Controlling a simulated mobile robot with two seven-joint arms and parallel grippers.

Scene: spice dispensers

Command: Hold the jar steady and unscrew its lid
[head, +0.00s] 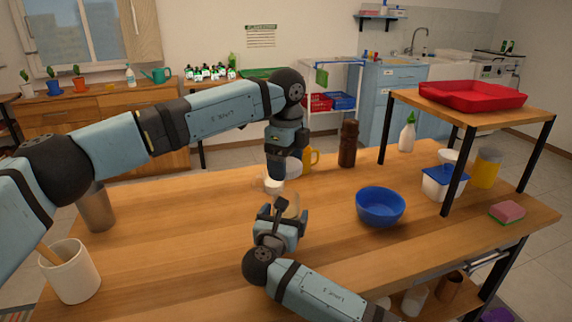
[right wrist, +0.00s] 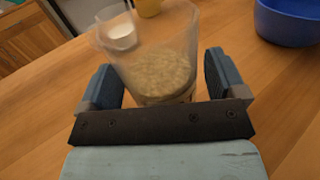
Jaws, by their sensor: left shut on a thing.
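The jar (right wrist: 165,70) is clear, tilted in the right wrist view, with pale grainy contents. In the head view a part of it (head: 292,206) shows behind my right gripper (head: 283,212). In the right wrist view the right fingers (right wrist: 163,76) are spread on both sides of the jar, with a narrow gap at the right finger. No lid shows on the jar in that view. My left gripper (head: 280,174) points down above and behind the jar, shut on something. A pale round thing (head: 293,168) beside its tips may be the lid; the hold is unclear.
A small clear container with white contents (head: 273,186) stands behind the jar. Nearby are a yellow mug (head: 309,159), a brown bottle (head: 348,144) and a blue bowl (head: 380,206). A shelf with a red tray (head: 472,95) stands right. The table's left middle is clear.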

